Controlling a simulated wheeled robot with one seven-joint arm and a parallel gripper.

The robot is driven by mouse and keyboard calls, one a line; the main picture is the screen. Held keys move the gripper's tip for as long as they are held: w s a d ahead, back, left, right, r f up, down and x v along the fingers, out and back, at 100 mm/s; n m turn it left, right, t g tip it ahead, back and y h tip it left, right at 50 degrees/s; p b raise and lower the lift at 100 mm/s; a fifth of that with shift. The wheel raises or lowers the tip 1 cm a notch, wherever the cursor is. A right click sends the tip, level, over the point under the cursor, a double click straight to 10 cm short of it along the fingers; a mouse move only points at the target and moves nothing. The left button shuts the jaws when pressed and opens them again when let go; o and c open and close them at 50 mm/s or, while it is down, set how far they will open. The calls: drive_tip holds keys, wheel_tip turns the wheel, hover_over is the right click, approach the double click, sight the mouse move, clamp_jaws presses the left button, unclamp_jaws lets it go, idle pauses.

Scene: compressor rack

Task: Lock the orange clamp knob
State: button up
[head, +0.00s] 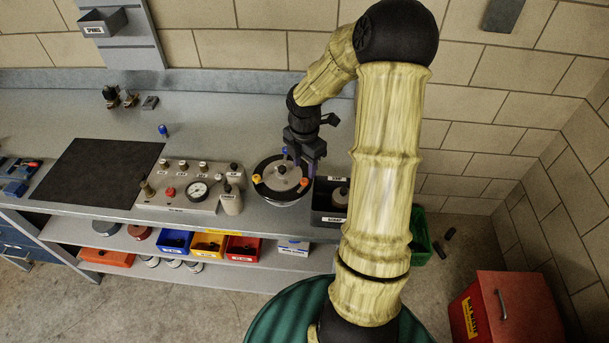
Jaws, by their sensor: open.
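A round fixture (272,197) with a dark ring and a pale centre sits on the grey bench. It carries a yellow-orange knob (256,178) on its left edge, an orange knob (304,181) on its right edge and a blue knob (284,151) at its back. Which of the two orange-toned knobs is the clamp knob I cannot tell for sure. My gripper (301,166) points down over the fixture's back right side, open, close above the right orange knob. Whether a finger touches that knob is too small to tell. The fingers partly hide the fixture's back right rim.
A panel with a gauge (197,191) and a white bottle (231,203) stand left of the fixture. A dark scrap bin (325,213) stands close on its right. A black mat (97,172) lies farther left. A red chest (507,307) stands on the floor.

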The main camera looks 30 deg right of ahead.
sight(305, 180)
wheel_tip(305, 180, down, 5)
drive_tip(key=shift+f, duration=0.1)
drive_tip(key=shift+c, duration=0.2)
clamp_jaws()
